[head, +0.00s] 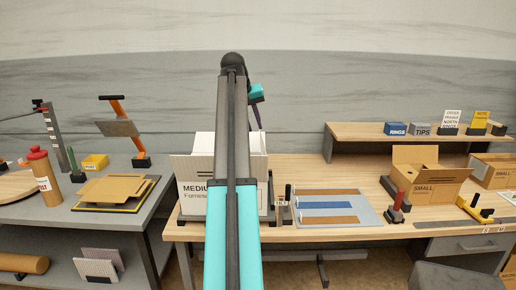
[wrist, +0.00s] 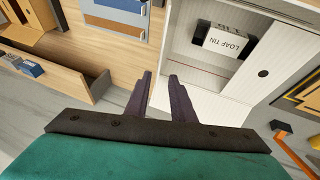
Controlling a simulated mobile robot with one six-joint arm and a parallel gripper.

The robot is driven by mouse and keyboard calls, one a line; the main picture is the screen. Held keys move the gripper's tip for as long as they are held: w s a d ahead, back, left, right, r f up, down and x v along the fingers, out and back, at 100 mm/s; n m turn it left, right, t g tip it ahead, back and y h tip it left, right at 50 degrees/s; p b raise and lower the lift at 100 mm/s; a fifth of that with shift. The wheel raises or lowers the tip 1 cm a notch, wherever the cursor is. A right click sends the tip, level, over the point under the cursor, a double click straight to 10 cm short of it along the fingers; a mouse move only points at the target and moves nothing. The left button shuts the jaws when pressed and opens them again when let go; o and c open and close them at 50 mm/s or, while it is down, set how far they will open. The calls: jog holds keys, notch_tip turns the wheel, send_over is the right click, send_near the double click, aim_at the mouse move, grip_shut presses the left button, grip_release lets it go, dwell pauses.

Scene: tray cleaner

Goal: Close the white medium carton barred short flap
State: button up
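The white medium carton (head: 192,190) stands on the workbench behind my arm, which hides its middle in the head view. A ribbed white flap (head: 201,143) stands up at its back. In the wrist view the carton (wrist: 190,40) is open at the top, and a box marked LOAF TIN (wrist: 228,42) lies inside. A pale ribbed flap (wrist: 215,104) folds outward near my fingers; I cannot tell for certain which flap is the barred short one. My gripper (wrist: 160,78) is open and empty, its right finger overlapping the carton's edge in the picture. Contact cannot be told.
A panel with blue and brown strips (head: 328,207) lies right of the carton. An open small carton (head: 425,178) stands further right, below a raised shelf (head: 365,131). A flat brown carton piece (head: 115,188) lies on the grey left table. An orange-handled tool (head: 112,112) stands there too.

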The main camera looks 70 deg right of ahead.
jog(key=shift+f, duration=0.15)
jog(key=shift+p+x, duration=1.4)
jog(key=shift+x, duration=5.35)
jog(key=shift+s, duration=0.1)
grip_shut()
jog(key=shift+d, duration=0.1)
